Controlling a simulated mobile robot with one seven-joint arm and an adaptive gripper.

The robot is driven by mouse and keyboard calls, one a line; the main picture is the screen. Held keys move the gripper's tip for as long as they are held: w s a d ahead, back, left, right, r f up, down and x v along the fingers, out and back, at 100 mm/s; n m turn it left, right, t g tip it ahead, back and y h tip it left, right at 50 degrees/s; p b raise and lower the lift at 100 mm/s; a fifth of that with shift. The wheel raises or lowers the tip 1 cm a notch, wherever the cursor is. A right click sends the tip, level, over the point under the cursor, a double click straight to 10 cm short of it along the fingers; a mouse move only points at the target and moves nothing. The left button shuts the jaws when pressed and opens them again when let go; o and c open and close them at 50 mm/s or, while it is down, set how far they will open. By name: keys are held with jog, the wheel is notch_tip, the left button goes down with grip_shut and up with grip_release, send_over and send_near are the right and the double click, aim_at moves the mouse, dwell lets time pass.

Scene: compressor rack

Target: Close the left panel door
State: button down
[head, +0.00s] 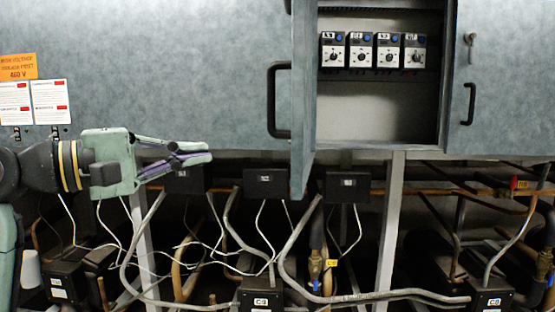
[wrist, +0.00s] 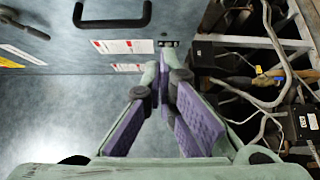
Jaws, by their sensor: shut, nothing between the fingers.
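The left panel door (head: 302,100) stands swung out from the cabinet and shows nearly edge-on in the head view. Its black bar handle (head: 278,100) sticks out to the left. The opening to its right shows the cabinet inside (head: 375,115). My gripper (head: 210,152) points right, left of the door and apart from it, near the cabinet's lower edge. Its purple-padded fingers are together and empty. They also meet in the wrist view (wrist: 165,70), in front of a grey-blue panel. Whether the swung-out door shows in the wrist view, I cannot tell.
Several dial modules (head: 373,50) sit inside the opening. A right door (head: 500,90) with a black handle (head: 469,104) is beside it. Pipes, cables and black boxes (head: 265,183) crowd the space below the cabinet. The wrist view shows a handle (wrist: 112,20) and white labels (wrist: 123,46).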

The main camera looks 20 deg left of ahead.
jog(key=s+d+p+x, duration=0.1)
jog(key=p+x, duration=0.3)
jog(key=x, duration=0.8)
jog(key=shift+d+p, duration=0.35)
jog(key=shift+d, duration=0.4)
